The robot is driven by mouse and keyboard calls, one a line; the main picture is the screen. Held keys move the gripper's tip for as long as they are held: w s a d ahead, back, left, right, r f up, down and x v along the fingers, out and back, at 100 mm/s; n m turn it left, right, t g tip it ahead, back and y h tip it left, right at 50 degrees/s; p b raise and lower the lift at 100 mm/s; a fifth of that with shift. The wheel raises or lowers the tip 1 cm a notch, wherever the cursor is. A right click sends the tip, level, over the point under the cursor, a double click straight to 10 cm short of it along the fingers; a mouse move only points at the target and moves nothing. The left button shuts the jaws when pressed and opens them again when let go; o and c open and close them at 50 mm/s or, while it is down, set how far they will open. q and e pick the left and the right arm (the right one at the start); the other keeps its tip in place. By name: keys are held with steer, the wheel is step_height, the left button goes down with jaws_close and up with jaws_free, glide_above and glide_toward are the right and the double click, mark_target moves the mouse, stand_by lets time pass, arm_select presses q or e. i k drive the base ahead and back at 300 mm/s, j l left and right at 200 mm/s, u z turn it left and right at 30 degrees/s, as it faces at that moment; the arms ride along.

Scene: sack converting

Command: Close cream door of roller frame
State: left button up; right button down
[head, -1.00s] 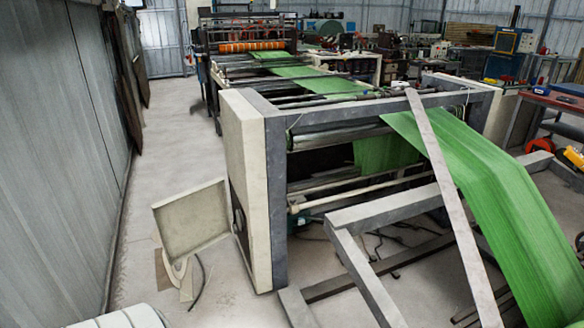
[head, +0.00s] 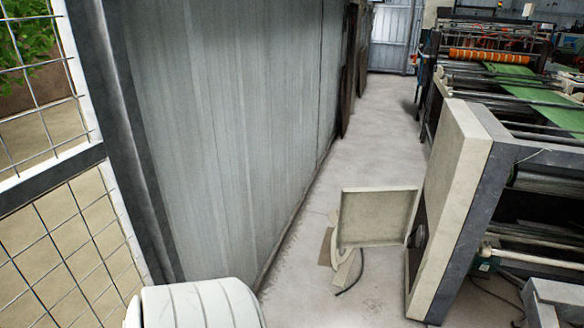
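The cream door (head: 375,217) stands open at the lower part of the roller frame, in the middle right of the head view. It sticks out to the left into the aisle, its panel facing me. The roller frame (head: 452,190) has a tall cream side panel with grey steel edges; a dark opening shows beside the door. Neither gripper is in view. A white ribbed rounded part at the bottom left looks like part of my own body.
A grey corrugated wall (head: 225,110) runs along the left side. A wire-mesh window panel (head: 60,190) is at the far left. Loose flat pieces and a dark cable (head: 352,278) lie on the floor by the door.

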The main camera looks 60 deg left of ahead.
mark_target(378, 217)
steer(key=i+j+u, duration=0.2)
steer(key=u, duration=0.25)
steer(key=i+j+u, duration=0.25)
steer(key=u, duration=0.15)
steer(key=i+j+u, duration=0.25)
steer(key=u, duration=0.2)
steer(key=i+u, duration=0.3)
steer(key=u, duration=0.15)
steer(key=j, duration=0.1)
